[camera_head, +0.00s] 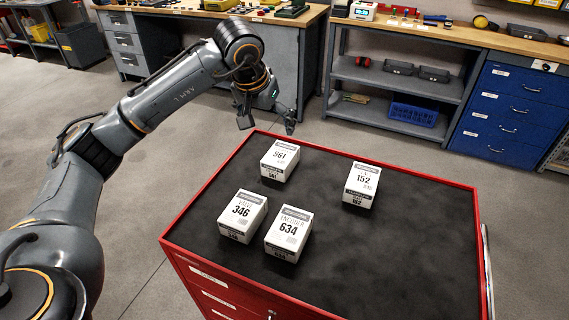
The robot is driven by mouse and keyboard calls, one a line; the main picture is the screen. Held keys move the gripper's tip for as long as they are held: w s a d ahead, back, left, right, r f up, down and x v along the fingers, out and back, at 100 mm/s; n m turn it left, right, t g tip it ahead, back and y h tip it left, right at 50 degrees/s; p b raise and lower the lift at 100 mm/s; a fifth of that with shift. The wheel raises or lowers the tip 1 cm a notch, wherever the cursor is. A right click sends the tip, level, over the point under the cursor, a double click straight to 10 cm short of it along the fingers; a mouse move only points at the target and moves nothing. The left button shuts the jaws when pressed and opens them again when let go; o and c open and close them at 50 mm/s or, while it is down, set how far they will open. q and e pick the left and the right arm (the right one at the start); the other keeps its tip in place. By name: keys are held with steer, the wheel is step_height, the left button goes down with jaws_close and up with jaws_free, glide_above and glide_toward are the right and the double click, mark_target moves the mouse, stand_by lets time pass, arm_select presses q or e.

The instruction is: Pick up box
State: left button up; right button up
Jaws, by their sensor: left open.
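Several white boxes with black print stand apart on the dark top of a red cabinet (390,255). Box 561 (280,160) is at the back left, box 152 (361,184) at the back right. Box 346 (242,215) is at the front left, with box 634 (289,232) close to its right. My left gripper (267,121) is open and empty, above and beyond the cabinet's back left edge, behind box 561. It touches no box. My right gripper is not in view.
The cabinet's right and front top is clear, with a raised red rim around it. Behind stand workbenches (460,38) with tools, a blue drawer unit (510,112) and a blue basket (413,114) on a low shelf. Open floor lies between.

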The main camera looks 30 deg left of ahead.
arm_select(q)
steer(key=p, duration=0.2)
glide_toward(280, 154)
steer(key=x, duration=0.5)
steer(key=shift+w+a, duration=0.3)
steer(key=shift+a, duration=0.05)
steer(key=p+x, duration=0.1)
steer(key=x, duration=0.1)
steer(key=d+p+x, duration=0.1)
steer(key=x, duration=0.1)
steer(key=shift+f, duration=0.4)
steer(key=shift+w+a+f, duration=0.1)
steer(key=shift+f, duration=0.15)
steer(key=shift+f+b, duration=0.2)
steer(key=shift+b, duration=0.15)
steer(key=c, duration=1.3)
steer(key=shift+c, duration=0.8)
